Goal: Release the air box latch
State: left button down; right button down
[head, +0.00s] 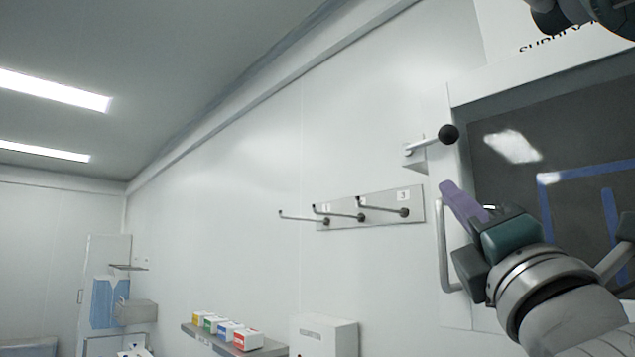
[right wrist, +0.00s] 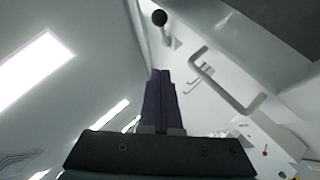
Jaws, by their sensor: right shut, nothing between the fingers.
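The air box is the large white-framed panel with a dark window (head: 500,190) at the right of the head view. Its latch lever (head: 432,141), with a black ball knob (head: 448,134), sticks out at the box's left edge; the knob also shows at the top of the right wrist view (right wrist: 159,17). My right gripper (head: 462,200), with purple fingers, is in front of the box's left edge, below the knob and apart from it in the picture. Its fingers (right wrist: 160,98) are shut together and empty. My left gripper is not clearly in view.
A grey bar handle (head: 443,245) runs down the box's left edge, close beside my right gripper. A hook rack (head: 385,208) is on the wall to the left. Below are a shelf with coloured boxes (head: 236,336) and a white cabinet (head: 324,336). The wall between is clear.

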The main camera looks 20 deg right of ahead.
jog(key=shift+s, duration=0.1)
jog(key=p, duration=0.7)
send_near(425, 142)
jog(key=w+a+r, duration=0.1)
jog(key=w, duration=0.2)
jog(key=shift+w+d+r+p, duration=0.3)
jog(key=shift+d+r+p, duration=0.3)
jog(key=shift+p, duration=0.35)
jog(key=shift+w+d+r+p, duration=0.3)
jog(key=shift+d+r+p, duration=0.35)
jog(key=shift+p, duration=0.3)
jog(key=shift+a, duration=0.1)
jog(key=shift+s+r, duration=0.1)
jog(key=shift+r, duration=0.1)
